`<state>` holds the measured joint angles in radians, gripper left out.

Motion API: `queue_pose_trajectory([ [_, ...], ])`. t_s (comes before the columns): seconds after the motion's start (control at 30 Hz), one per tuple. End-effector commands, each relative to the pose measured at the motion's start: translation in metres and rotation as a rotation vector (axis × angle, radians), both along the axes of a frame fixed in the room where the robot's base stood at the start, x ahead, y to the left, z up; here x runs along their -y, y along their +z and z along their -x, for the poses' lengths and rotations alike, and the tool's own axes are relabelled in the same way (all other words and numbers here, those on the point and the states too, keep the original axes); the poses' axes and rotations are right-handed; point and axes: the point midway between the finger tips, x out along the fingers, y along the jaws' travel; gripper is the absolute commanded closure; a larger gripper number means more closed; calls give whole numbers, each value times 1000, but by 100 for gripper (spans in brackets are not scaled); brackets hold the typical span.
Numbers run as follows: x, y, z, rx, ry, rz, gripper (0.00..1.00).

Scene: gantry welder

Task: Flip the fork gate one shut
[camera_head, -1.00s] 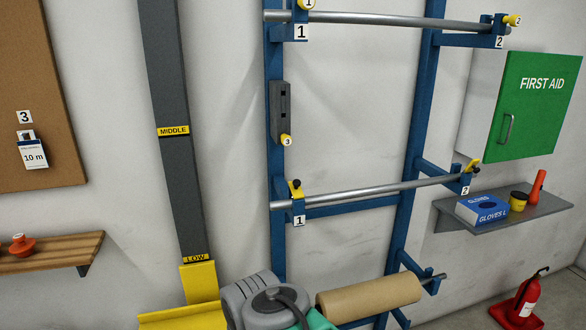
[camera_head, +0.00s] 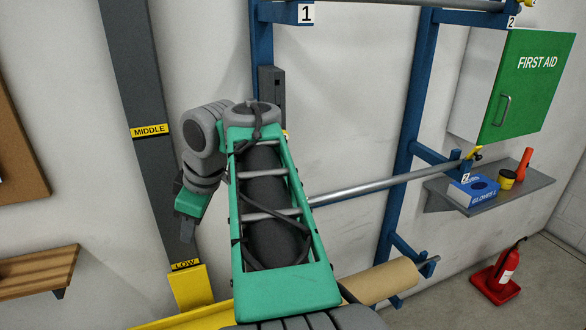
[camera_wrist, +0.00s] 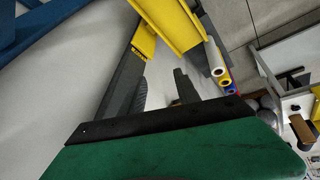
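My gripper (camera_head: 187,238) hangs fingers down at the left of the rack, in front of the dark column. In the wrist view my gripper (camera_wrist: 160,76) shows two fingers apart with nothing between them. The upper fork one (camera_head: 293,13) carries a "1" label; its gate is cut off by the top edge. The lower fork one and its gate are hidden behind my green arm. The lower bar (camera_head: 370,190) runs right to the lower fork two, whose yellow-tipped gate (camera_head: 473,154) sticks up at a slant.
A dark column (camera_head: 135,90) with MIDDLE and LOW labels stands left, with a yellow bracket (camera_head: 190,289) below. A wooden shelf (camera_head: 40,272) is at left. A brown roll (camera_head: 385,280) is below. A first aid cabinet (camera_head: 528,85) and grey shelf (camera_head: 520,188) are at right.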

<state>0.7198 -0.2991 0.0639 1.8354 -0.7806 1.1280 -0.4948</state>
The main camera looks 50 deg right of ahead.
Motion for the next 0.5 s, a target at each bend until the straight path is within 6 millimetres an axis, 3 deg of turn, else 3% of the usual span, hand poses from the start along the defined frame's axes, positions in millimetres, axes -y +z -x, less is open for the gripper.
queue_pose_trajectory([
  [0.03, 48, 33, 11, 3, 50, 65, 61],
  [0.1, 100, 63, 38, -13, 162, 170, 61],
  [0.2, 157, 90, 83, -62, 288, 295, 61],
  [0.33, 192, 104, 125, -120, 384, 383, 61],
  [0.5, 200, 84, 128, -133, 412, 402, 61],
])
